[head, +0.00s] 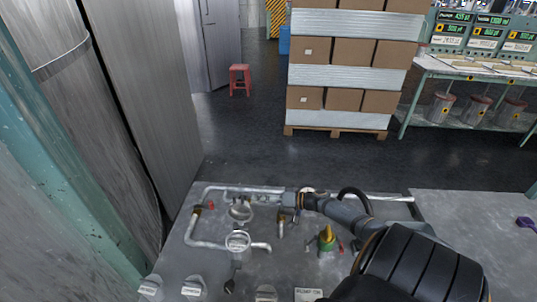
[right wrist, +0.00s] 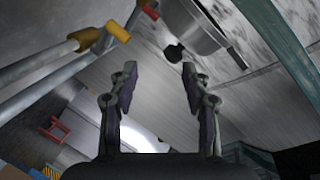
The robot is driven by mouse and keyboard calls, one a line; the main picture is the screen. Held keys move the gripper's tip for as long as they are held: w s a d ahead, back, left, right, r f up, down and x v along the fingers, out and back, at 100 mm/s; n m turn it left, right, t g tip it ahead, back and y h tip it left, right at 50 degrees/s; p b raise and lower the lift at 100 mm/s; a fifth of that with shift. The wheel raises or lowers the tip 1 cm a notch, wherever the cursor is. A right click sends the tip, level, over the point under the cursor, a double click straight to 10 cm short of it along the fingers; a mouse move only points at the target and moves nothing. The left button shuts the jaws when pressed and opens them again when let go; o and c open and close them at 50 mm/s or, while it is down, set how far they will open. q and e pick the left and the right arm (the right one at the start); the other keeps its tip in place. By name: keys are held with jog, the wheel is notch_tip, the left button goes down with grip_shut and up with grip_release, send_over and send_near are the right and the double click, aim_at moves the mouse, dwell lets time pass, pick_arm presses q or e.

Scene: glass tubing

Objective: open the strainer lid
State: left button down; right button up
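Two round metal fittings stand on the grey bench: a rear one (head: 240,213) and a front pale cup-shaped one (head: 237,241). I cannot tell for sure which is the strainer, or whether a lid is open. My right gripper (head: 262,199) reaches in from the right, close to the rear fitting. In the right wrist view its two fingers (right wrist: 158,75) are spread with nothing between them. Beyond the fingertips is a silver round-rimmed body (right wrist: 190,25) with a black knob (right wrist: 173,53), apart from the fingers. My left gripper is not in view.
A metal pipe (head: 188,227) with brass joints bends around the fittings. A green and yellow valve (head: 327,239) stands right of them, near my right arm. A tall metal cabinet (head: 140,90) borders the left. A red stool (head: 240,79) and stacked boxes (head: 352,52) stand beyond.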

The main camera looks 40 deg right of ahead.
jog(key=v, duration=0.4)
jog(key=shift+s+d+r, duration=0.1)
jog(key=shift+s+r, duration=0.2)
jog(key=shift+r, duration=0.05)
